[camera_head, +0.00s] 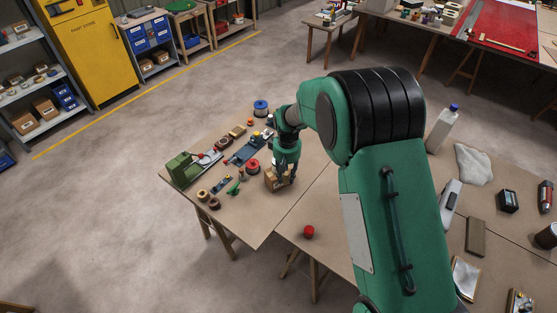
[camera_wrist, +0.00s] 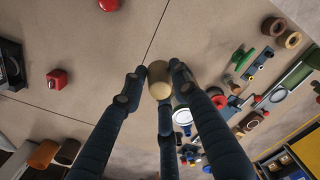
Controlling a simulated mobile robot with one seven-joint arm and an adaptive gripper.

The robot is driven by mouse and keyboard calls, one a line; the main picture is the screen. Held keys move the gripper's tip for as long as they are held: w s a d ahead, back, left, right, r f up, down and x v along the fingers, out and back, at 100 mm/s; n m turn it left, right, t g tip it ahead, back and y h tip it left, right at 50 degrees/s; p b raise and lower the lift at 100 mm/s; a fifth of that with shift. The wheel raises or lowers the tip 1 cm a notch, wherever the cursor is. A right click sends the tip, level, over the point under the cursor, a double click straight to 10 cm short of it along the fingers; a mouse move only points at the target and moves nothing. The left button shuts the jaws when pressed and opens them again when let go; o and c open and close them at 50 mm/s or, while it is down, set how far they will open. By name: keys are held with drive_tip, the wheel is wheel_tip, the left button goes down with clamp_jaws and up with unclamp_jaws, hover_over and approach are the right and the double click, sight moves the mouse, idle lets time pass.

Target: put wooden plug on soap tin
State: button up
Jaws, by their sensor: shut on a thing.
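The wooden plug (camera_wrist: 159,88) is a pale tan, rounded piece between my fingertips in the wrist view. My gripper (camera_wrist: 157,76) is shut on it. In the head view, my gripper (camera_head: 285,176) is over the near part of the left table, and a tan, blocky shape (camera_head: 273,181) shows at its fingertips; I cannot tell whether this is the plug. A round, pale tin-like thing (camera_wrist: 182,116) lies just beyond the fingers in the wrist view, partly hidden by them. I cannot tell for sure whether it is the soap tin.
The left table (camera_head: 250,215) holds a green machine (camera_head: 183,169), a red spool (camera_head: 252,166), a blue spool (camera_head: 261,107) and small parts, mostly left of my gripper. A red knob (camera_head: 308,232) stands nearer, past the table seam. Bare tabletop lies between them.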

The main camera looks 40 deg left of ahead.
idle(0.3)
drive_tip(key=shift+w+a+f+p, duration=0.25)
drive_tip(key=shift+w+a+p, duration=0.1)
drive_tip(key=shift+w+a, duration=1.55)
drive_tip(key=shift+w+a+f+p, duration=0.3)
drive_tip(key=shift+w+a, duration=1.4)
drive_tip(key=shift+a, duration=0.35)
drive_tip(key=shift+w+a+f+p, duration=0.2)
drive_tip(key=shift+w+a+p, duration=0.15)
drive_tip(key=shift+w+a, duration=1.55)
drive_tip(key=shift+s+f, duration=0.1)
drive_tip(key=shift+f+p, duration=0.4)
drive_tip(key=shift+f, duration=1.25)
drive_tip(key=shift+f, duration=0.1)
drive_tip(key=o, duration=0.8)
